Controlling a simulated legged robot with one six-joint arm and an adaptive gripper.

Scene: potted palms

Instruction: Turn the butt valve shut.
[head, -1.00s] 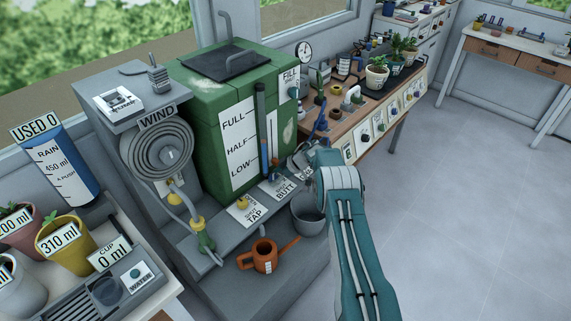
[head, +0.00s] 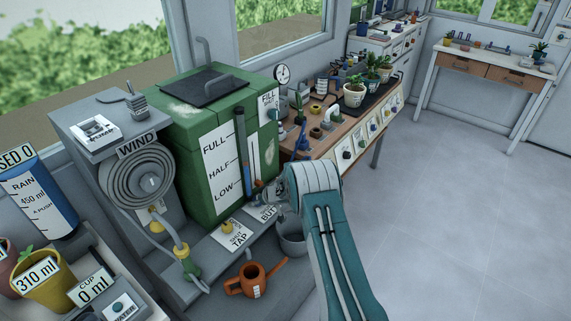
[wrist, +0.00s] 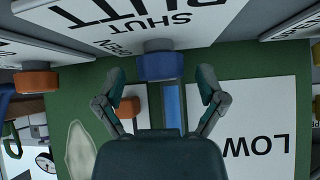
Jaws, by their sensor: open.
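The green water butt (head: 210,150) stands on the grey bench, with a FULL/HALF/LOW scale on its front. The BUTT card (head: 263,213) at its foot is partly covered by my gripper in the head view. In the wrist view the card (wrist: 150,22) appears upside down and reads BUTT, SHUT and OPEN. A blue knob (wrist: 160,66) sits at the card's edge, in front of the green wall. My gripper (wrist: 158,92) is open, its two fingers spread either side of the knob's line. No contact with the knob shows. In the head view my gripper (head: 272,192) is mostly hidden by my arm.
The TAP card (head: 234,235) with its yellow knob lies left of my gripper. An orange watering can (head: 252,279) and a grey bucket (head: 291,237) stand below. The hose reel (head: 140,178) is further left. Open floor (head: 450,200) lies to the right.

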